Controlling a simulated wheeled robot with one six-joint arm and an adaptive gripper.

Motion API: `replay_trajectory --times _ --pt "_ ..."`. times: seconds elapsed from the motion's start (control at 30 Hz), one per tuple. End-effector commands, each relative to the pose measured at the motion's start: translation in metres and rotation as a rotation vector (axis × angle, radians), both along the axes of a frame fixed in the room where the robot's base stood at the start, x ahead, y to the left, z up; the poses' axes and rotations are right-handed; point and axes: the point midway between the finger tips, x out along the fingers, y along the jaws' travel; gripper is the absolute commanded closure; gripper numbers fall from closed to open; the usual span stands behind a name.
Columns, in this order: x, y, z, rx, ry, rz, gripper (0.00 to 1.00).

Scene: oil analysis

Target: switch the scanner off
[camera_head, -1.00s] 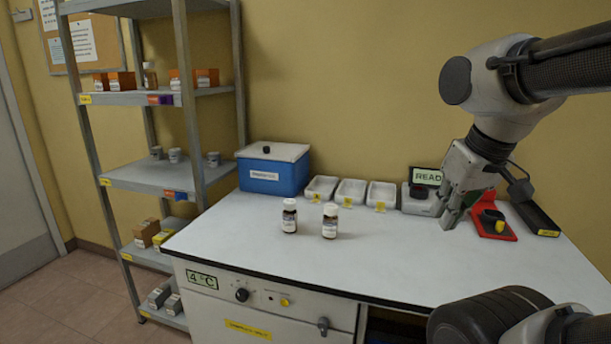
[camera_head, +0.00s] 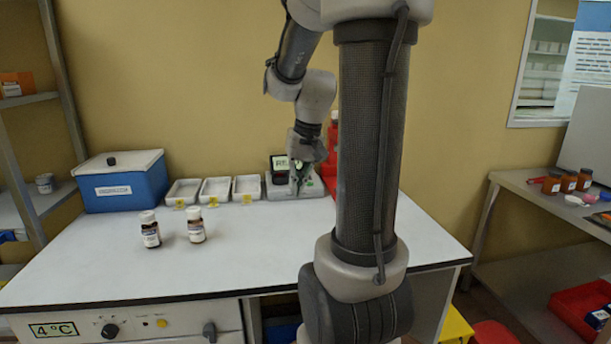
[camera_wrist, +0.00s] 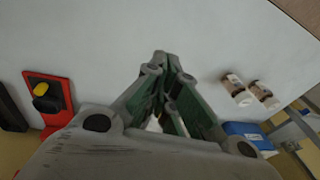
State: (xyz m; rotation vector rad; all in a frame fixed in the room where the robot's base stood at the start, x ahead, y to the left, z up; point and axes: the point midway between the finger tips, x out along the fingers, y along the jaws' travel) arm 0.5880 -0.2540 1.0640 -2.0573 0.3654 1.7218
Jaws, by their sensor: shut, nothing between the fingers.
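The scanner appears to be the small device with a lit, partly hidden display (camera_head: 279,163) and a pale base (camera_head: 312,188), at the back of the bench. My gripper (camera_head: 298,190) is shut and empty, pointing down at this device and covering part of its front. I cannot tell whether it touches it. The shut fingers (camera_wrist: 160,60) also show in the wrist view above the white bench top. The device's switch is not clear in any view. A red stand (camera_wrist: 60,78) with a black and yellow part lies left of the fingers in the wrist view.
Three white trays (camera_head: 247,186) and a blue box (camera_head: 125,188) stand left of the device. Two capped vials (camera_head: 150,230) (camera_head: 196,226) stand on the bench front left. The bench middle (camera_head: 255,245) is clear. A side shelf holds brown jars (camera_head: 568,183).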

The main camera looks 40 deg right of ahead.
Motion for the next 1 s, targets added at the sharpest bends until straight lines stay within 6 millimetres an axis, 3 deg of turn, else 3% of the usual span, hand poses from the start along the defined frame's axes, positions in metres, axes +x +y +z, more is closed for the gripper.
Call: replay_trajectory --times 0.2,0.67,0.8,1.0 --pt "0.067 -0.057 -0.027 0.050 -0.081 -0.169 1.00" --pt "0.189 -0.194 -0.069 0.050 -0.355 -0.498 1.00" --pt "0.227 -0.234 -0.063 0.021 -0.479 -0.585 1.00" --pt "0.262 -0.265 -0.024 -0.027 -0.637 -0.658 1.00"
